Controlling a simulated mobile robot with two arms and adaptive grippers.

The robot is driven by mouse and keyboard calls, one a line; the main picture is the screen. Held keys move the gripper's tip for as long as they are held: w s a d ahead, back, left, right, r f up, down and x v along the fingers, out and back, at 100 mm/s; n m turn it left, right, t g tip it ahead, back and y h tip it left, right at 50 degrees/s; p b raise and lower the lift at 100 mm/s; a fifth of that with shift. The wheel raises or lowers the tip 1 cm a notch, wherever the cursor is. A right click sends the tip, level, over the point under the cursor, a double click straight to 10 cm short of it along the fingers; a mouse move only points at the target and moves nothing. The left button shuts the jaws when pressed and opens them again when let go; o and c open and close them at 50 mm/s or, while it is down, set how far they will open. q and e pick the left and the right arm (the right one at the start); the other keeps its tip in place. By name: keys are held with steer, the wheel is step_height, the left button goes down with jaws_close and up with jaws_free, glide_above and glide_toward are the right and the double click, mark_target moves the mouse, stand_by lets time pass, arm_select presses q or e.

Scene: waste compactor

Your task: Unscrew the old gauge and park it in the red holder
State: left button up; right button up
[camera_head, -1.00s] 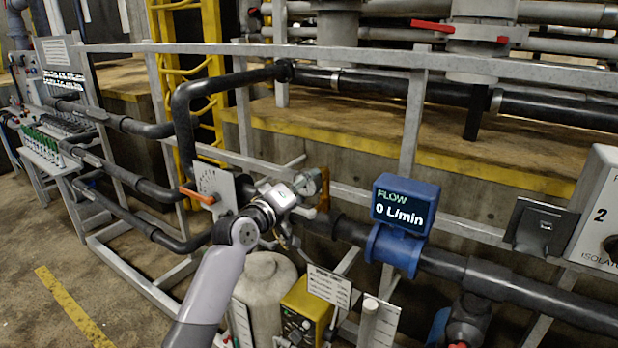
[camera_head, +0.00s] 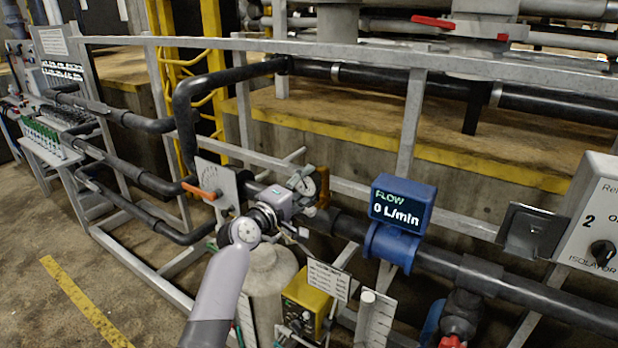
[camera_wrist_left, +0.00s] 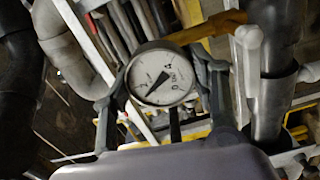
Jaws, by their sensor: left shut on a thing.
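The old gauge (camera_head: 309,185), with a round white dial and a black needle, is at the middle of the head view, in front of the black pipe. My left gripper (camera_head: 299,188) is shut on it. The left wrist view shows the dial (camera_wrist_left: 161,77) face-on between the two fingers of my left gripper (camera_wrist_left: 163,98). I cannot tell whether the gauge is still threaded to its fitting. I cannot make out a red holder in either view. My right gripper is not in view.
A blue flow meter (camera_head: 401,215) reading 0 L/min sits on the pipe to the right. An orange-handled valve plate (camera_head: 217,185) is just left of my gripper. A grey rail (camera_head: 350,52) runs above. A yellow box (camera_head: 304,303) and grey tank (camera_head: 266,270) are below.

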arm_select(q)
steer(key=shift+r, duration=0.2)
steer(key=shift+d+r+n+p, duration=0.1)
steer(key=shift+r+n+p, duration=0.1)
steer(key=shift+n+p, duration=0.65)
steer(key=n+p, duration=0.2)
steer(key=n, duration=0.1)
steer(key=shift+f, duration=0.1)
steer(key=shift+f+n, duration=0.15)
steer(key=shift+n, duration=0.1)
